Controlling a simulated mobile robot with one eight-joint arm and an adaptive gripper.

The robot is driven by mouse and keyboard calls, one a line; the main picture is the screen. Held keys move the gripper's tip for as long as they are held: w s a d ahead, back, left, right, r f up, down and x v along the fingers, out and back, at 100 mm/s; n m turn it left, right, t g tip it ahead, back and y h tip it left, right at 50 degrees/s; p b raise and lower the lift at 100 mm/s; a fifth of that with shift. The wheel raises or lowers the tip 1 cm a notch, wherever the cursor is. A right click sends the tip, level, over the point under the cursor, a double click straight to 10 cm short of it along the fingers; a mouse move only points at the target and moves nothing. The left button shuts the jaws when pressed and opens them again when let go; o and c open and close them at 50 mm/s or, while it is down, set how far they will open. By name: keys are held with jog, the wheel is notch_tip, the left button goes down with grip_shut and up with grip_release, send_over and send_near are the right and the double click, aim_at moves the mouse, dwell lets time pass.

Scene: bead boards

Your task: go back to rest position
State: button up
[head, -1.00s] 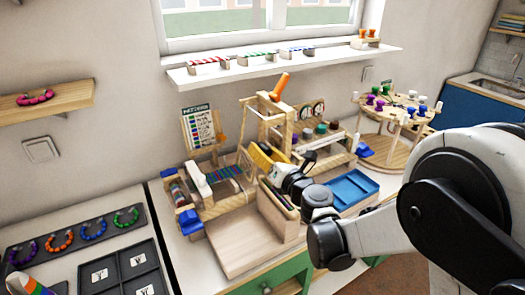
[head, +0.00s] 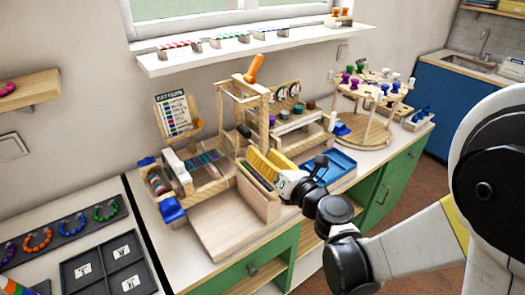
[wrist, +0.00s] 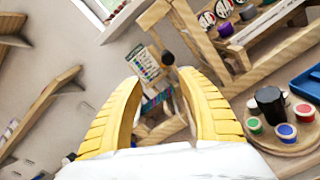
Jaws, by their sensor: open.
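My gripper (wrist: 158,84) is open in the wrist view, with its two yellow ribbed fingers apart and nothing held between them. In the head view my gripper (head: 258,160) is over the wooden bench, close to the upright wooden frame (head: 238,120). I cannot tell whether it touches anything. Beyond the fingers in the wrist view are the pattern card (wrist: 146,64) and part of the bead loom. In the head view the bead loom (head: 205,165) and the pattern card (head: 172,113) stand left of my gripper.
A blue tray (head: 328,166) lies right of my gripper, and a round wooden spool stand (head: 365,138) is farther right. An open wooden tray (head: 222,228) is in front. Dark bead boards (head: 105,270) lie at the left. A white shelf (head: 250,45) runs above the bench.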

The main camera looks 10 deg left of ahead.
jog(key=s+d+n+g+h, duration=0.1)
jog(key=s+d+n+h, duration=0.3)
jog(key=d+n, duration=0.6)
jog(key=s+d+f+n+g+h, duration=0.1)
jog(key=s+d+n+h, duration=0.3)
jog(key=s+d+n, duration=0.5)
jog(key=s+d+f+n+g+h, duration=0.1)
jog(key=s+d+n+g+h, duration=0.2)
jog(key=d+n, duration=1)
jog(key=s+d+h, duration=0.1)
jog(key=s+h, duration=0.1)
jog(key=s, duration=0.1)
jog(key=shift+s+f, duration=0.25)
jog(key=shift+s, duration=0.15)
